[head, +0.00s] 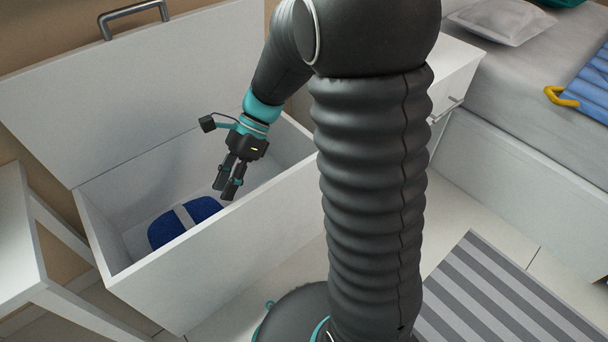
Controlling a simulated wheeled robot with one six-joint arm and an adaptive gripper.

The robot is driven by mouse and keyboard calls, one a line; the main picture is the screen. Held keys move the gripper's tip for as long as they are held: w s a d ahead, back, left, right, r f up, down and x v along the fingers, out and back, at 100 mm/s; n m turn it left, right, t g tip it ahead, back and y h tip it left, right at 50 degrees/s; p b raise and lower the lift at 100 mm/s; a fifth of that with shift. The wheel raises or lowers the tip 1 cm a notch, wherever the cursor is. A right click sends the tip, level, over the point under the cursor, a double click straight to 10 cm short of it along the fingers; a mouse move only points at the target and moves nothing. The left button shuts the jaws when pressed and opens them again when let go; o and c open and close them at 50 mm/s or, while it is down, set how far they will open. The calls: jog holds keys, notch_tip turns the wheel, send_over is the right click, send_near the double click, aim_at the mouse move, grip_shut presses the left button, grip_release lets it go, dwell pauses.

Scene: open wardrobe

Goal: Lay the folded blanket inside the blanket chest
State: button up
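The folded blanket (170,228), dark blue with a pale band across it, lies on the floor of the open white blanket chest (225,262). The chest's front wall hides its near edge. My gripper (225,192) points down inside the chest's opening, above and to the right of the blanket. Its two fingers are apart with nothing between them. It looks clear of the blanket.
The chest's lid (150,85) stands raised at the back, with a grey handle (133,14). A white table (18,240) stands close at left. A white drawer cabinet (455,78) and bed (530,140) are at right. A striped rug (500,300) lies on the floor.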

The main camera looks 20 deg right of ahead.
jog(key=s+d+r+n+t+h, duration=0.8)
jog(key=s+d+r+n, duration=0.3)
jog(key=n, duration=0.5)
jog(key=s+t, duration=0.1)
jog(key=s, duration=0.1)
jog(key=shift+s+d+t, duration=0.3)
jog(key=shift+d, duration=0.1)
jog(key=shift+r, duration=0.1)
